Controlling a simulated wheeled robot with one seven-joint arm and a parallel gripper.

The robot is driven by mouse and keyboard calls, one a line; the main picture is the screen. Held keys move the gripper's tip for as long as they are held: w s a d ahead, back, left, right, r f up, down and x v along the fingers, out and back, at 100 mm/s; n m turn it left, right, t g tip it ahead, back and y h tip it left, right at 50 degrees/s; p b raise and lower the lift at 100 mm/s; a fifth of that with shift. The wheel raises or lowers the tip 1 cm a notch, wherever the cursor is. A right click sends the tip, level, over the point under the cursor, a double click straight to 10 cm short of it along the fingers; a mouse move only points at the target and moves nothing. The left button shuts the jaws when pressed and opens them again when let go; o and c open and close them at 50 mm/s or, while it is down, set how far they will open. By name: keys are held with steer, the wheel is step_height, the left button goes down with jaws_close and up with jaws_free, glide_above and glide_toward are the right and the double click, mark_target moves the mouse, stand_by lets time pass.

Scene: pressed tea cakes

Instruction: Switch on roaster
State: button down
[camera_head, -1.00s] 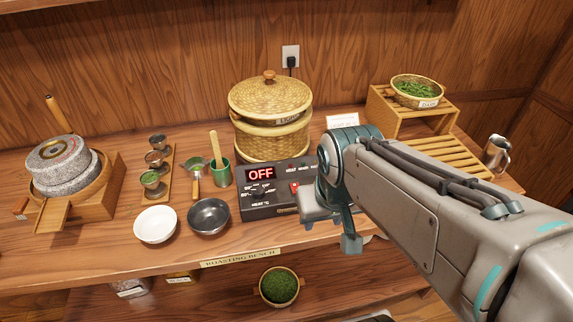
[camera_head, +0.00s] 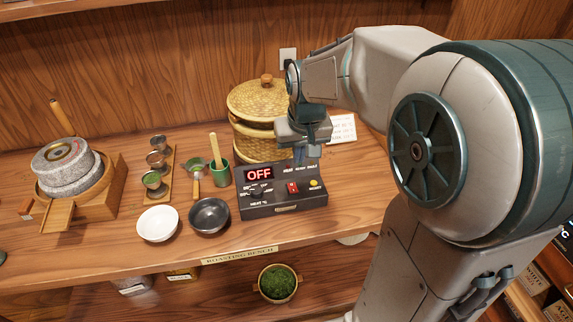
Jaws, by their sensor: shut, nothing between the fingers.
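The roaster's dark control box (camera_head: 262,204) stands on the bench in front of the lidded wicker basket (camera_head: 255,103). Its display (camera_head: 259,173) reads OFF in red. A red switch (camera_head: 292,188) sits right of a black knob (camera_head: 256,190), and a yellow button (camera_head: 314,183) is at the right end. My gripper (camera_head: 306,155) is shut and empty, pointing down over the back right of the box, above and behind the red switch. It hides part of the basket, and its fingertips are hard to make out.
A white bowl (camera_head: 157,224) and a dark bowl (camera_head: 209,217) stand left of the box, with a green cup (camera_head: 218,173) behind. A stone mill (camera_head: 65,165) is at far left. A white card (camera_head: 342,128) lies behind my gripper. My arm covers the right side.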

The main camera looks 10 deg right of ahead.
mark_target(294, 190)
steer(key=shift+w+f, duration=0.1)
steer(key=shift+w, duration=0.75)
steer(key=x, duration=0.4)
steer(key=p+x, duration=0.1)
steer(key=x, duration=0.3)
steer(key=s+x, duration=0.1)
steer(key=x, duration=0.3)
steer(key=shift+f+p, duration=0.35)
steer(key=shift+f, duration=0.7)
steer(key=shift+f, duration=0.1)
